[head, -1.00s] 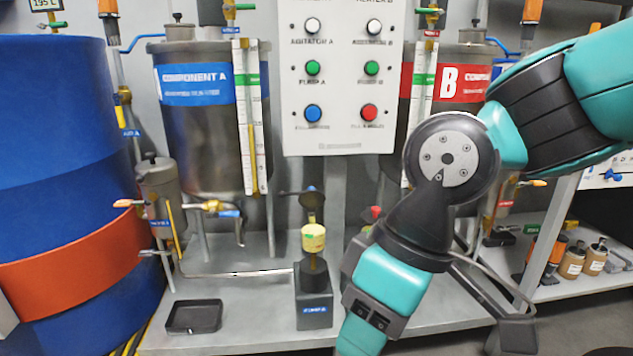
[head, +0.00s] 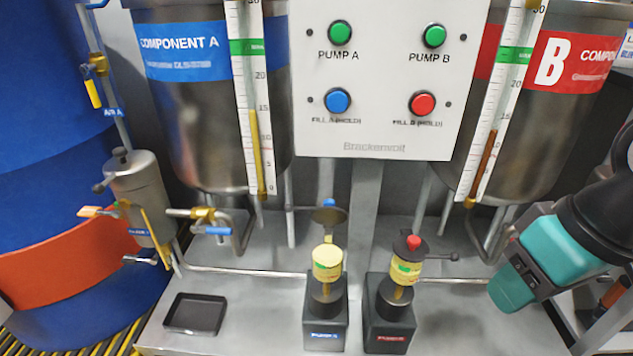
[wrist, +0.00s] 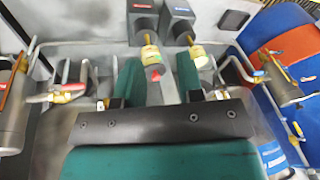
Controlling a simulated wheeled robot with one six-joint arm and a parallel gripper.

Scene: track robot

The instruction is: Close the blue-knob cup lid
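The blue-knob lid (head: 328,217) stands raised behind the left yellow cup (head: 327,262), its blue knob pointing up and back; this cup's top is uncovered. The cup sits on a dark pump block with a blue label (head: 325,335). In the wrist view, the same cup (wrist: 198,57) is at right of centre. My gripper (wrist: 158,58) shows there with two green fingers apart and nothing visible between them but the scene beyond.
A second cup (head: 406,270) with a red-knob lid (head: 412,244) down on it stands just right. A control panel (head: 385,80) and two tanks rise behind. A black tray (head: 195,313) lies left on the bench. A blue drum (head: 60,180) stands far left.

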